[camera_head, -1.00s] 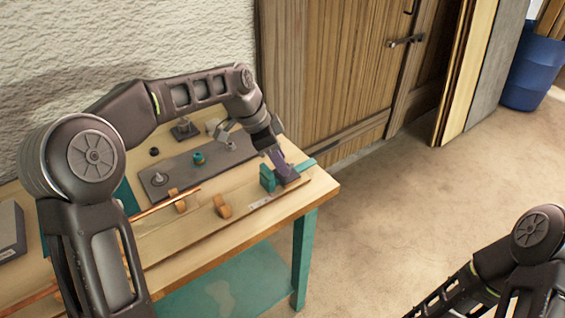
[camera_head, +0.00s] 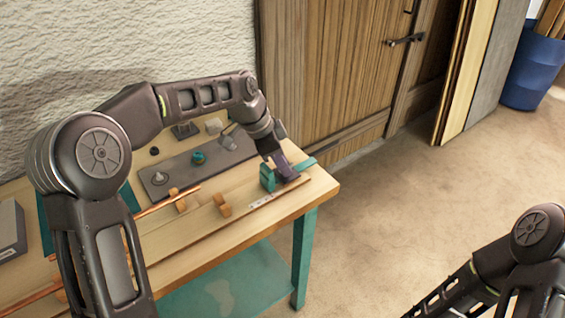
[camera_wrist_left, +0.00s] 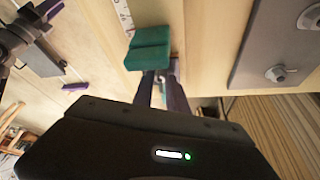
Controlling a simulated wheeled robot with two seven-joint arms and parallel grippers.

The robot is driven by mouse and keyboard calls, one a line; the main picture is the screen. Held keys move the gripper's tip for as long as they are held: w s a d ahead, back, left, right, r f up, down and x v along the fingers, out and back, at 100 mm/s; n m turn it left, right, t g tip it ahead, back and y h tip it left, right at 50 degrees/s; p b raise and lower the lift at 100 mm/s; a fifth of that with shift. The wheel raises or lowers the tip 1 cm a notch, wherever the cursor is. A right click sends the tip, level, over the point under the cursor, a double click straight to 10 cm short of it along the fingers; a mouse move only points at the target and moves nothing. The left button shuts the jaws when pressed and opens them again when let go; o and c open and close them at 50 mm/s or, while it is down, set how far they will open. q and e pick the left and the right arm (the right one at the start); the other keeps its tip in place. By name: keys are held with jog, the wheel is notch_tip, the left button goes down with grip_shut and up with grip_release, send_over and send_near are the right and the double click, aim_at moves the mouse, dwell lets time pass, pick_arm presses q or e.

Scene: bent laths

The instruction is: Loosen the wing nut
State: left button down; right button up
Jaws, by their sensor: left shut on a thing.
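My left gripper (camera_head: 287,171) is at the right end of the bench, against a teal block (camera_head: 267,178). In the left wrist view, its two dark fingers (camera_wrist_left: 162,90) point at the same teal block (camera_wrist_left: 148,48). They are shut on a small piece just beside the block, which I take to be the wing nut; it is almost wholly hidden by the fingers. My right gripper (camera_wrist_left: 64,48) shows at the left of the left wrist view, with its purple fingertips wide apart and nothing between them.
A grey plate (camera_head: 205,160) with several fittings lies behind on the bench (camera_head: 165,247). Orange-brown blocks (camera_head: 223,204) and a copper-coloured rod (camera_head: 166,201) lie left of the gripper. A ruler strip (camera_head: 262,201) runs along the front.

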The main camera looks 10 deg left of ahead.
dwell(0.6)
pick_arm(q)
jog(key=n+b, duration=0.1)
jog(key=n, duration=0.1)
jog(key=n+t+b, duration=0.1)
jog(key=n, duration=0.1)
jog(key=shift+s+d+y+b, duration=0.15)
jog(key=shift+y+b, duration=0.2)
jog(key=shift+y, duration=0.05)
jog(key=n, duration=0.2)
jog(key=n+t+y+b, duration=0.1)
jog(key=n+b, duration=0.1)
jog(key=n, duration=0.1)
jog(key=shift+d+n+y, duration=0.25)
jog(key=shift+n+y, duration=0.05)
jog(key=shift+y, duration=0.1)
jog(key=n+y+b, duration=0.1)
jog(key=n, duration=0.1)
jog(key=n+y+b, duration=0.1)
jog(key=n, duration=0.1)
jog(key=shift+d+n+t, duration=0.2)
jog(key=shift+n+t, duration=0.1)
jog(key=shift+n+y+b, duration=0.45)
jog(key=shift+n+y, duration=0.25)
jog(key=shift+n, duration=1.3)
jog(key=shift+g, duration=0.4)
jog(key=c, duration=1.3)
grip_release()
jog(key=shift+c, duration=0.2)
jog(key=shift+d, duration=0.1)
